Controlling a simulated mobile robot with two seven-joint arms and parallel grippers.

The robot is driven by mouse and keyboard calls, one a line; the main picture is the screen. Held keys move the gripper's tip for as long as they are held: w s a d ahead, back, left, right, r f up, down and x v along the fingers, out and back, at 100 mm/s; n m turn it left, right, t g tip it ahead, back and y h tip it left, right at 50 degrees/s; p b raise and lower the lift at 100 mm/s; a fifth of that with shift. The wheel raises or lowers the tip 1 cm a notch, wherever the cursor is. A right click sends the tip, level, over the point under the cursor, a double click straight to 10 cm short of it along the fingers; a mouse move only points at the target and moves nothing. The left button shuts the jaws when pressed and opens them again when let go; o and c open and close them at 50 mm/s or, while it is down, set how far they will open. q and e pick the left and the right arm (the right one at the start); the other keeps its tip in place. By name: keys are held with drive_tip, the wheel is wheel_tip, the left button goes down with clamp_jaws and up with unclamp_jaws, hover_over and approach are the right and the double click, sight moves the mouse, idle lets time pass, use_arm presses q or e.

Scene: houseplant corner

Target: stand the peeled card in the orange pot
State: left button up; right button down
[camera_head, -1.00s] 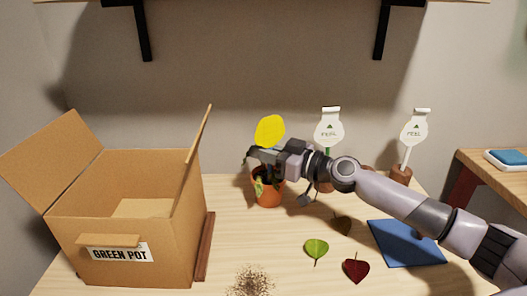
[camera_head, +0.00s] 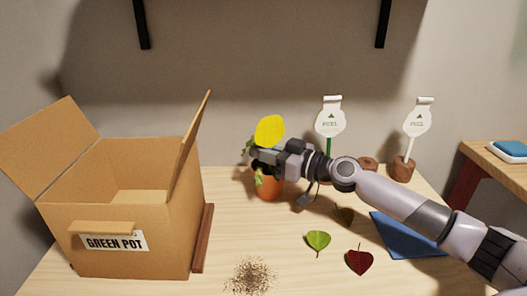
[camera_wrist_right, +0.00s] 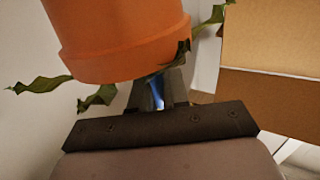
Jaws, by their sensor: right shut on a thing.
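The peeled card, a yellow rounded card (camera_head: 269,130), stands upright just above the orange pot (camera_head: 269,189) at the back of the table. My right gripper (camera_head: 260,157) reaches in from the right, shut on the card's lower part, over the pot's rim. The card's lower end is hidden by the gripper and leaves, so I cannot tell whether it touches the soil. In the right wrist view the orange pot (camera_wrist_right: 120,35) fills the upper left, with green leaves around it, close to my fingers (camera_wrist_right: 158,90). My left gripper is not in view.
An open cardboard box (camera_head: 130,235) labelled GREEN POT stands at the left. Two white PEEL cards (camera_head: 330,117) (camera_head: 417,118) stand behind my right arm. A green leaf (camera_head: 318,240), a red leaf (camera_head: 359,260), spilled soil (camera_head: 250,277) and a blue mat (camera_head: 405,236) lie in front.

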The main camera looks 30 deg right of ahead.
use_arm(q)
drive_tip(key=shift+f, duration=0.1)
use_arm(e)
drive_tip(key=shift+f, duration=0.1)
drive_tip(key=c, duration=1.1)
unclamp_jaws()
drive_tip(key=shift+o, duration=0.2)
drive_tip(key=shift+b+v, duration=1.65)
drive_tip(key=shift+v, duration=0.8)
use_arm(q)
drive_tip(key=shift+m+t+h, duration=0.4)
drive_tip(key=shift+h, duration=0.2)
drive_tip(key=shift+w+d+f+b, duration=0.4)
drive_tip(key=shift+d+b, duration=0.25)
drive_tip(key=shift+b, duration=0.4)
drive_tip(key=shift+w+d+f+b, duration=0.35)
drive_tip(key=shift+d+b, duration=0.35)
drive_tip(key=shift+b, duration=0.4)
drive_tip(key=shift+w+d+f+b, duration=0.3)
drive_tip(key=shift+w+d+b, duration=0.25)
drive_tip(key=shift+b, duration=0.5)
use_arm(e)
drive_tip(key=shift+v, duration=2.55)
